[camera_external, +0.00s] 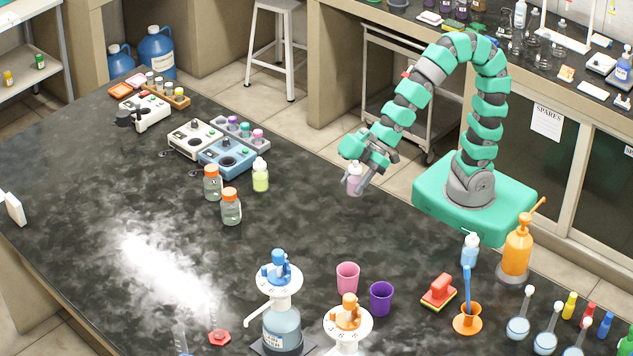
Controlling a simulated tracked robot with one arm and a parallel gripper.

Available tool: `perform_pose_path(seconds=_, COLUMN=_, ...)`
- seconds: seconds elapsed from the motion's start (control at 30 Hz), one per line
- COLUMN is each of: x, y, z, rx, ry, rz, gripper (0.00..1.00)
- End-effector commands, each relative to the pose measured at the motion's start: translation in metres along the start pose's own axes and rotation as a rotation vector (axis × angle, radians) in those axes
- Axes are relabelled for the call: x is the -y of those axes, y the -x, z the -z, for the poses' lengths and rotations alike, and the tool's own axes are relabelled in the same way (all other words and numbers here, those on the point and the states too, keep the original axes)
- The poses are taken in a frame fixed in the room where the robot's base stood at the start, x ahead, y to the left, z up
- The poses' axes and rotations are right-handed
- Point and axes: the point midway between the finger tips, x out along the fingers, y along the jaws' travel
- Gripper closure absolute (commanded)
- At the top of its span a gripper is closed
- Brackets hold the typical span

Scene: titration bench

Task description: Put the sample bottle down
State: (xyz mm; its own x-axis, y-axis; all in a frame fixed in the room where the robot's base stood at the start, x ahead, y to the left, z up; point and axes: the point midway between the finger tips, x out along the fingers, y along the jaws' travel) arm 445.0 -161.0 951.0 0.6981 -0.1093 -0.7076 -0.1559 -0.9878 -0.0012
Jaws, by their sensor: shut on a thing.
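My gripper (366,182) is shut on a small pale pinkish bottle (354,184), which I take to be the sample bottle. It is near the bench's far right edge, left of my green base. The bottle looks roughly upright, and the jaws partly hide it. I cannot tell for sure whether its bottom is above the dark bench (310,225) or touching it. The bench surface just left of and in front of the bottle is bare.
Two orange-capped bottles (231,207) and a yellow-green bottle (260,175) stand to the left. The middle of the bench is clear.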

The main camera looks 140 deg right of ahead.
Motion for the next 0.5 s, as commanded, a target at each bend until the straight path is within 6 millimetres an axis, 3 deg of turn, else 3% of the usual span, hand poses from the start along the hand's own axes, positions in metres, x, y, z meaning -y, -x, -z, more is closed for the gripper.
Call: perform_pose_path(seconds=0.5, x=-0.017, y=-0.069, z=0.054, rx=-0.003, ry=0.002, rz=-0.001, gripper=0.99)
